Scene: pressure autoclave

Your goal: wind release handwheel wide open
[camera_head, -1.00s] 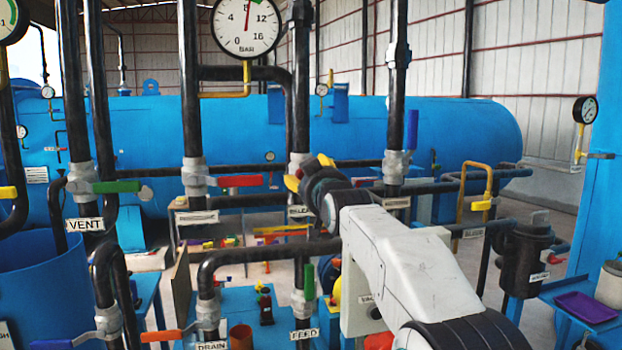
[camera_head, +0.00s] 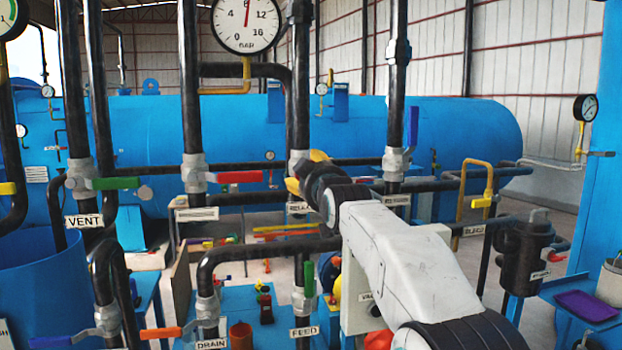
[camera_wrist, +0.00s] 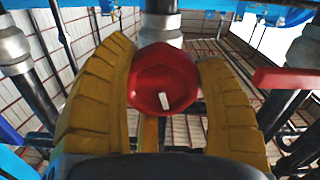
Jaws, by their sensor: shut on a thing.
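The release handwheel is a small red faceted wheel with a white mark low on its face, and it shows in the wrist view (camera_wrist: 165,75). My gripper (camera_wrist: 167,88) is shut on it, with one yellow finger on each side. In the head view my gripper (camera_head: 304,172) is at the pipe above the partly readable release label (camera_head: 299,208). There the wheel is hidden behind the fingers and wrist. The wheel's opening cannot be read from these frames.
A red lever (camera_head: 240,177) is left of my gripper, and a blue lever (camera_head: 413,127) stands to the right. Black vertical pipes crowd both sides. A round gauge (camera_head: 246,24) hangs above, its needle near 8. A yellow bent pipe (camera_head: 462,200) is farther right.

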